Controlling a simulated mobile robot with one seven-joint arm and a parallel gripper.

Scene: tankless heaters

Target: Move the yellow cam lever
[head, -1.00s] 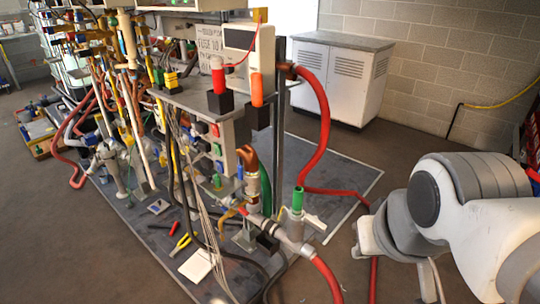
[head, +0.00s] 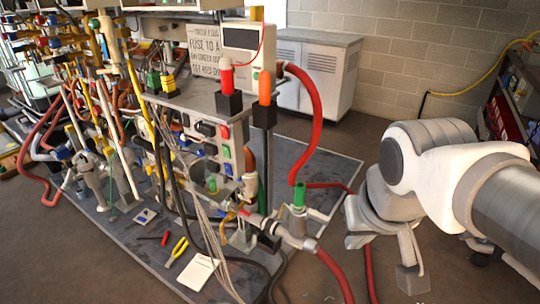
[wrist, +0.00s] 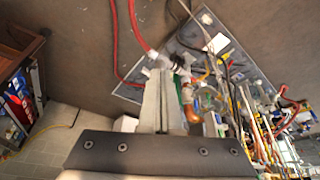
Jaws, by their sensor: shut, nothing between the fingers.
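A small yellow lever-like piece (head: 229,217) sits on the pipe coupling low on the front of the heater rig. It is small and partly hidden by cables, so I cannot tell for sure that it is the cam lever. A yellow piece (wrist: 204,76) also shows near a copper elbow in the wrist view. My gripper (wrist: 162,76) is shut and empty, pointing toward the rig's hose end, apart from the yellow piece. In the head view my arm is at the right, and the gripper is well to the right of the coupling.
A thick red hose (head: 318,115) loops beside the rig, and another red hose (head: 333,272) runs from the coupling along the floor. Yellow-handled pliers (head: 178,249) and a white sheet (head: 198,270) lie on the floor plate. A white cabinet (head: 318,72) stands behind. Shelves are at right.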

